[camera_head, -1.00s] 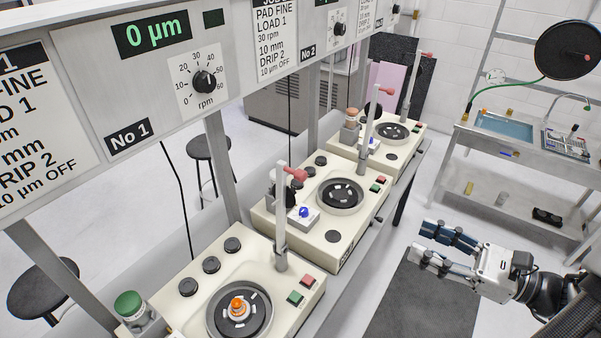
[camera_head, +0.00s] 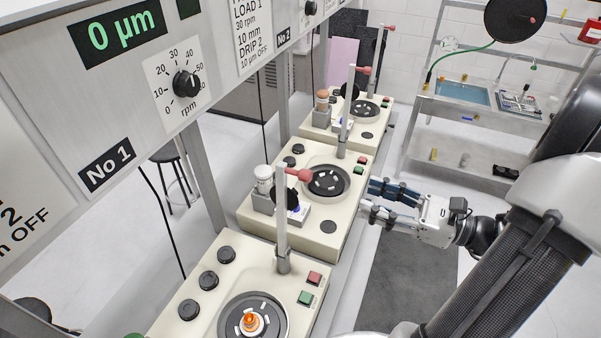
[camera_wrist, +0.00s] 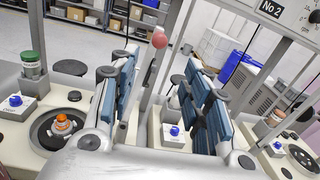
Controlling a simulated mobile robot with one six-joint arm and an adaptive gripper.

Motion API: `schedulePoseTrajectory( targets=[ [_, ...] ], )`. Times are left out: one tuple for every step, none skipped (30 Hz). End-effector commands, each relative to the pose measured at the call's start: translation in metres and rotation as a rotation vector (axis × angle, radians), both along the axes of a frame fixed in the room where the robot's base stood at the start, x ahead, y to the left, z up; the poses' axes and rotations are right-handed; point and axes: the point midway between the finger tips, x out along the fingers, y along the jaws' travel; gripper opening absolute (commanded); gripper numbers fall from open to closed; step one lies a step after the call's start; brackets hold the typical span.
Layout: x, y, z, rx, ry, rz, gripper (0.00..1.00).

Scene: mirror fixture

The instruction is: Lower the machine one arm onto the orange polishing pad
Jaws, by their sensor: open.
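Machine one (camera_head: 195,305), a cream bench unit, is nearest in the head view, below the No 1 label. Its arm (camera_head: 282,235) is a grey upright with a red knob (camera_head: 300,174) near the top. The orange polishing pad (camera_head: 250,322) sits on the dark round plate, apart from the arm; it shows at left in the wrist view (camera_wrist: 63,123). My gripper (camera_head: 366,197) is open and empty, to the right of the red knob and beside machine two. In the wrist view the red knob (camera_wrist: 160,40) appears between my blue-padded fingers, beyond them.
Machine two (camera_head: 265,228) and a third machine (camera_head: 340,142) stand behind in a row. The No 1 panel (camera_head: 120,100) hangs over the left. Red and green buttons (camera_head: 310,287) are beside the upright. A metal shelf (camera_head: 460,140) is at the back right; floor between is open.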

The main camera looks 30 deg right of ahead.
Motion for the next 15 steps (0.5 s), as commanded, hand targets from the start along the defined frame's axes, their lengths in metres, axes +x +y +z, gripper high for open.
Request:
schedulePoseTrajectory(
  targets=[
    [0.008,0.007,0.000,0.001,0.001,0.007,0.44],
    [0.013,0.011,0.000,0.001,0.001,0.007,0.44],
    [0.020,0.016,0.001,0.000,0.000,0.008,0.44],
    [0.026,0.020,0.001,0.000,0.000,0.008,0.44],
    [0.031,0.024,0.000,0.000,0.001,0.009,0.44],
    [0.038,0.029,0.000,0.000,0.001,0.009,0.44],
    [0.044,0.033,0.000,0.001,0.000,0.009,0.44],
    [0.049,0.036,0.000,0.001,0.000,0.009,0.44],
    [0.056,0.042,0.000,0.000,0.001,0.008,0.44],
    [0.062,0.046,0.000,0.001,0.002,0.009,0.44],
    [0.067,0.049,0.000,0.000,0.001,0.008,0.44],
    [0.074,0.054,0.001,0.000,0.001,0.008,0.44],
    [0.080,0.058,0.001,0.000,0.001,0.009,0.44],
    [0.085,0.061,0.001,0.000,0.000,0.008,0.44],
    [0.091,0.066,0.001,-0.001,0.001,0.008,0.44]
  ],
)
